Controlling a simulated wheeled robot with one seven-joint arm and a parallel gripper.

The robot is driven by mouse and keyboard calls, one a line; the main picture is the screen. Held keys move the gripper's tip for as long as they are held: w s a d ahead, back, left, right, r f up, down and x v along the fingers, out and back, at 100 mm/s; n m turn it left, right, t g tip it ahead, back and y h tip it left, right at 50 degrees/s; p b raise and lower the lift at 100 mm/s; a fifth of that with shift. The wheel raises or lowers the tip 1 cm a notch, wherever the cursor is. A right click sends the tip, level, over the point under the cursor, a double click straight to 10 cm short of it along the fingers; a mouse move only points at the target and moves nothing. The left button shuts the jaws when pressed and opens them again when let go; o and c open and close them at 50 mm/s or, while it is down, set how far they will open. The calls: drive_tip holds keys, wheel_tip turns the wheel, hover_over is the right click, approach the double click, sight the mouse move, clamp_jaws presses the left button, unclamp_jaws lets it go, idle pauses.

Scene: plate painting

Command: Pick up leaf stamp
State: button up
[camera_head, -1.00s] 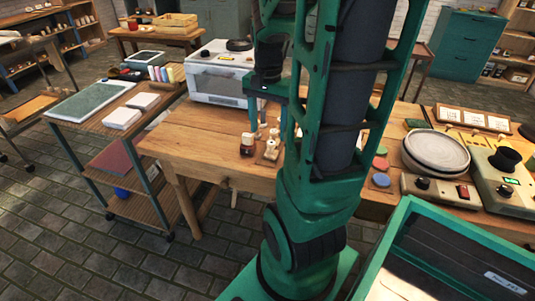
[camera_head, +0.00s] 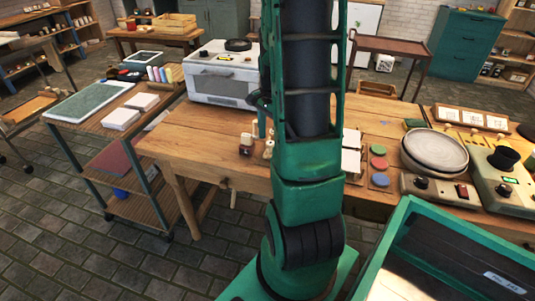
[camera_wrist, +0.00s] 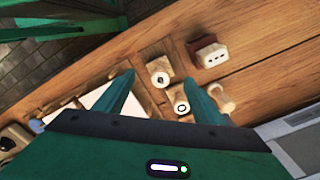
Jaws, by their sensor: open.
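Several small wooden stamps stand on the wooden workbench. In the wrist view, one pale block (camera_wrist: 160,78) bears a small dark mark that may be the leaf; I cannot tell for sure. Next to it are a stamp with a dark ring (camera_wrist: 181,102), a pale stamp (camera_wrist: 222,98) lying at the right and a red-brown block with three dark dots (camera_wrist: 209,53). My gripper (camera_wrist: 159,88) is open and empty, its fingertips apart on either side of the marked block in the picture. In the head view, my arm hides most of the gripper and some stamps.
The workbench (camera_head: 205,145) carries a white oven (camera_head: 222,80) at the back left. White cards (camera_head: 351,150), coloured discs (camera_head: 378,164) and a turntable plate (camera_head: 435,152) lie to the right. A side cart (camera_head: 110,90) stands at the left. Bare wood lies left of the stamps.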

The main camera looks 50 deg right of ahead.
drive_tip(key=shift+f, duration=2.3)
drive_tip(key=c, duration=1)
